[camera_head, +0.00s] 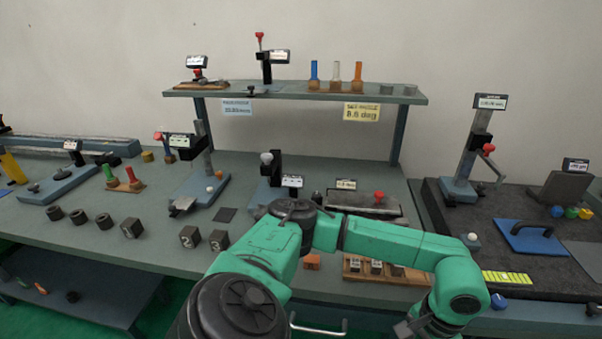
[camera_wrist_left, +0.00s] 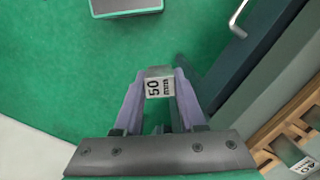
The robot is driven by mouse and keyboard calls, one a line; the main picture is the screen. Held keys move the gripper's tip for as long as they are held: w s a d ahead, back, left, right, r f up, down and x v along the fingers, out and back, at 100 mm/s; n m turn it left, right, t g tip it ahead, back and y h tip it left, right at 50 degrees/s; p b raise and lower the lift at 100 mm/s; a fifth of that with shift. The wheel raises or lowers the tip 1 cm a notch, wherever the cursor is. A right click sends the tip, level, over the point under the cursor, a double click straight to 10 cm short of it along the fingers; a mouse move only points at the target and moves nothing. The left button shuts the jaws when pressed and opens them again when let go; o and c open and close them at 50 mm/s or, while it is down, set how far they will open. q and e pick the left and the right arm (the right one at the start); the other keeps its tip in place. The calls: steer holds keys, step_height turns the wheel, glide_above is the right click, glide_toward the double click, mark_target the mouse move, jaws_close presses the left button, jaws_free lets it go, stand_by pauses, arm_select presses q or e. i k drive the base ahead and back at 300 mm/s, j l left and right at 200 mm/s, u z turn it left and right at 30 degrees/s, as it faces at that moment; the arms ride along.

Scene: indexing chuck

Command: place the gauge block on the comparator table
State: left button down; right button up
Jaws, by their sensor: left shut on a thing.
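The gauge block (camera_wrist_left: 159,86), a small grey block marked 50 mm, is between the two fingers of my left gripper (camera_wrist_left: 160,80) in the left wrist view. The gripper is shut on it and holds it over the green floor, beside the bench front. In the head view my left wrist hangs low at the front of the bench; the block is not visible there. Several gauge stands with displays are in view: one on a blue base (camera_head: 458,192) at the right, another on a blue base (camera_head: 205,192) at the left. I cannot tell which bears the comparator table. My right gripper is not in view.
A wooden block rack (camera_head: 352,272) with marked blocks lies at the bench's front edge; it also shows in the left wrist view (camera_wrist_left: 262,158). A dark granite plate (camera_head: 445,215) at the right carries a blue plate (camera_head: 520,240). A raised shelf (camera_head: 225,92) spans the back.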

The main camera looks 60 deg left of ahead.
mark_target(183, 202)
steer(key=k+j+u, duration=0.4)
steer(key=j+u, duration=0.15)
steer(key=k+j+u, duration=0.15)
steer(key=j+u, duration=0.15)
steer(key=k+j+u, duration=0.1)
steer(key=j+u, duration=0.15)
steer(key=j, duration=0.15)
